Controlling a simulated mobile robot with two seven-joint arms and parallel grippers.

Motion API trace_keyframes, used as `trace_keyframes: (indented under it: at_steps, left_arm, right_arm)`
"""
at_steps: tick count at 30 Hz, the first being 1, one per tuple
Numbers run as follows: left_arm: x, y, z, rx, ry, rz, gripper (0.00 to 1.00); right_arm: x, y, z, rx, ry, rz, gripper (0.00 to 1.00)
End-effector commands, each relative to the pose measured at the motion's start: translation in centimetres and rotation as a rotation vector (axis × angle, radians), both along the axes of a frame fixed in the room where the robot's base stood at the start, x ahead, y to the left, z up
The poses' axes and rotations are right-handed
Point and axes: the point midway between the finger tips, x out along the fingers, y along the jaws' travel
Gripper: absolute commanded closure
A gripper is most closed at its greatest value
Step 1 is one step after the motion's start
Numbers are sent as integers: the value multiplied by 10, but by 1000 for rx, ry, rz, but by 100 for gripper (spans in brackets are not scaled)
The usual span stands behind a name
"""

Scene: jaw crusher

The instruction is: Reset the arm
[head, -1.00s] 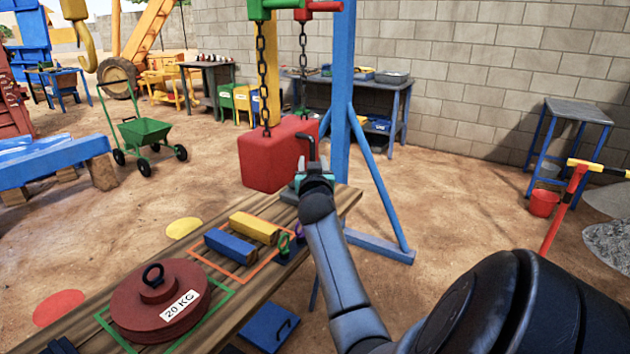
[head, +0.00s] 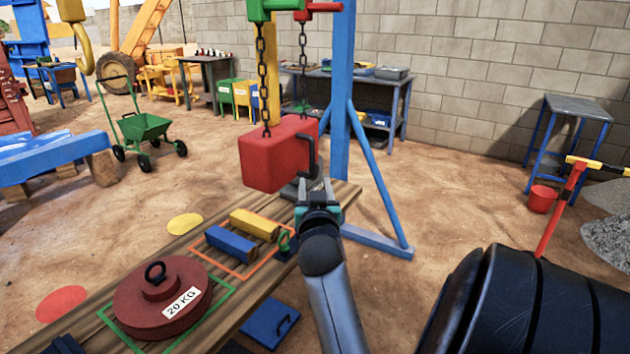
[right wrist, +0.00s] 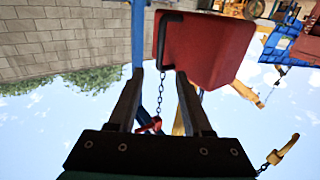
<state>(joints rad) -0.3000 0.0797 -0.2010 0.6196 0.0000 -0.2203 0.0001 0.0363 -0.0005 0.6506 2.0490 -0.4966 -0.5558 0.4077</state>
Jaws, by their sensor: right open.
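My right gripper (head: 316,192) is open and empty, over the far right end of the wooden table in the head view. Its two fingers point up and away, just below and in front of a red block (head: 268,163). The block hangs from two chains and has a black handle (head: 313,157) on its right end. In the right wrist view my open fingers (right wrist: 158,80) have nothing between them, and the red block (right wrist: 208,45) with its handle (right wrist: 161,40) is beyond them. My left gripper is not in view.
The wooden table (head: 200,283) bears a red 20 KG weight (head: 160,300), a yellow bar (head: 254,225) and a blue bar (head: 230,244). A blue post (head: 342,90) with braces stands behind my right gripper. Open dirt floor lies right of it.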

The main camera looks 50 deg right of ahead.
Motion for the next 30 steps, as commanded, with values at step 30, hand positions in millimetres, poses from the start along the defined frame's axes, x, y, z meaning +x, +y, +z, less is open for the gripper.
trace_keyframes:
  at_steps: [30]
  left_arm:
    - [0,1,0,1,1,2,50]
  right_arm:
    - [52,119,-244,194,454,378,50]
